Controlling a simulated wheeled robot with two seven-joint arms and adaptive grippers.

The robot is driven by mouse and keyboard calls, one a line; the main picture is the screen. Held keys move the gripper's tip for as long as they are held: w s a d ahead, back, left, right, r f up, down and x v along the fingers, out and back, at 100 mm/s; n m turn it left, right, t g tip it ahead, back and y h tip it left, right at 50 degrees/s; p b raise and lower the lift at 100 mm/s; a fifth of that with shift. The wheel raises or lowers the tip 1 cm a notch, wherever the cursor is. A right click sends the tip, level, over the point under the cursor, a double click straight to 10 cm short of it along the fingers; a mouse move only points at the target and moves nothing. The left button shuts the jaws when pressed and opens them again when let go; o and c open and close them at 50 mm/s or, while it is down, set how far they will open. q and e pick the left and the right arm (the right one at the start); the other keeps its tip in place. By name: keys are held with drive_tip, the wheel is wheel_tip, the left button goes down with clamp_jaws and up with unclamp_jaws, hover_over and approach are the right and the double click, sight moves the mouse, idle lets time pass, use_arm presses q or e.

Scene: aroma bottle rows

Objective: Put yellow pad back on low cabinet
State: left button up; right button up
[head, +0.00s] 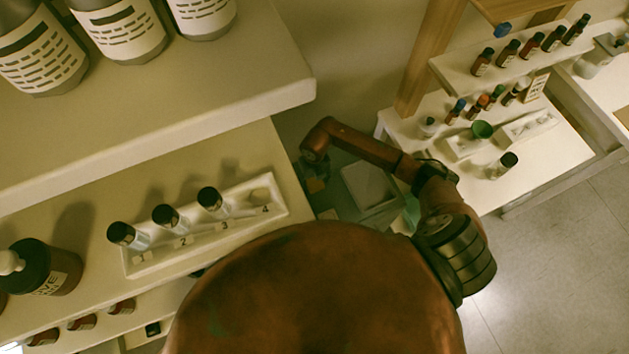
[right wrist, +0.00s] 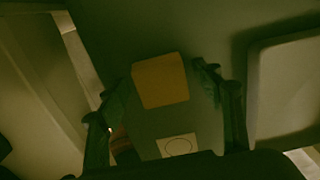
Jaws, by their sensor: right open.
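The yellow pad (right wrist: 160,80) lies flat on a dark grey-green surface in the right wrist view, apparently the low cabinet top. My right gripper (right wrist: 166,72) is open, its two fingers spread to either side of the pad in that view. I cannot tell whether the fingers touch it. In the head view my right arm reaches down between the shelf and the white table, and the right gripper (head: 317,180) is small and dark there. My left gripper is not in view.
A pale tray (right wrist: 285,90) lies right of the pad. A card with a circle (right wrist: 178,146) is nearer. A shelf (head: 250,145) at left holds a numbered rack (head: 205,240) with bottles. A white table (head: 535,180) at right holds small bottles. The floor (head: 560,270) at lower right is clear.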

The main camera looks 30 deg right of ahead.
sight(315, 182)
drive_tip(key=shift+r, duration=0.1)
wheel_tip(315, 182, up, 12)
drive_tip(key=p, duration=0.1)
idle(0.4)
